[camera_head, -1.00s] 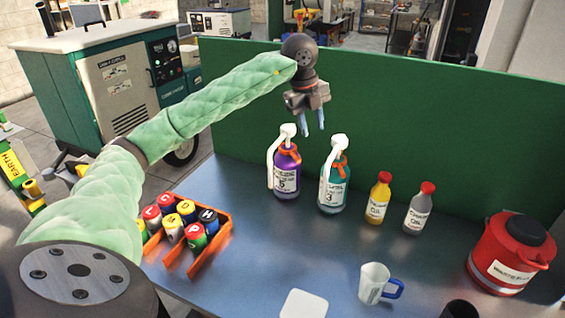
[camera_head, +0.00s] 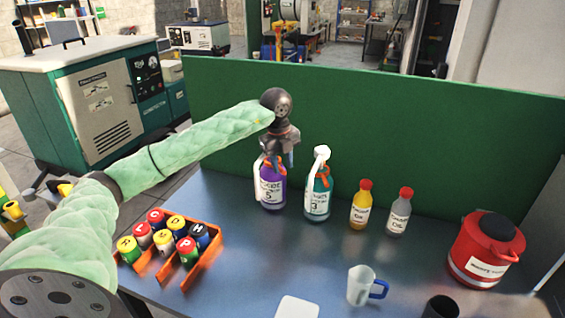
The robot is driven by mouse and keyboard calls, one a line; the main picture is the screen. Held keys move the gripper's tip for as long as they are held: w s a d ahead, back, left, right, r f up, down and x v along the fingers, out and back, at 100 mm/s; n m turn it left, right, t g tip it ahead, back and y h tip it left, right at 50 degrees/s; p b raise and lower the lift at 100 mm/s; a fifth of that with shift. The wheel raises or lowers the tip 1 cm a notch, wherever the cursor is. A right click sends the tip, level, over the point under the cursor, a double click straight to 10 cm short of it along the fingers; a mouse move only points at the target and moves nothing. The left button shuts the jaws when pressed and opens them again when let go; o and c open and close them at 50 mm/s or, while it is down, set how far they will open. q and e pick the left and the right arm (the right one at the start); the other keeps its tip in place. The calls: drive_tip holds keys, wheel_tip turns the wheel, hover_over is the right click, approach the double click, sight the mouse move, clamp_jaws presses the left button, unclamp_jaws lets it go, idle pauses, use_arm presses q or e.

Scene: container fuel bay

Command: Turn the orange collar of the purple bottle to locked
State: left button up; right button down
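The purple bottle (camera_head: 271,192) stands upright on the table, with a label reading 5 and a white spout hanging down its left side. Its orange collar (camera_head: 276,161) shows only in part. My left gripper (camera_head: 279,158) points down over the bottle's top, its fingers at the height of the collar and hiding the pump head. One finger shows on the right of the neck. Whether the fingers touch or grip the collar cannot be told. My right gripper is out of view.
A teal bottle (camera_head: 317,197) with a white pump stands close on the right. Yellow (camera_head: 360,209) and grey (camera_head: 398,214) bottles, a red canister (camera_head: 484,253) and a mug (camera_head: 361,287) stand further right. An orange rack (camera_head: 206,262) holds several cans. A green panel (camera_head: 400,130) stands behind.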

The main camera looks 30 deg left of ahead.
use_arm(q)
drive_tip(key=shift+s+f, duration=0.1)
drive_tip(key=shift+f, duration=0.35)
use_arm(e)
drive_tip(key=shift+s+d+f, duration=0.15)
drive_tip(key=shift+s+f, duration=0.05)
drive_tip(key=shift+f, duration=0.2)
use_arm(q)
clamp_jaws()
drive_tip(key=shift+f, duration=0.1)
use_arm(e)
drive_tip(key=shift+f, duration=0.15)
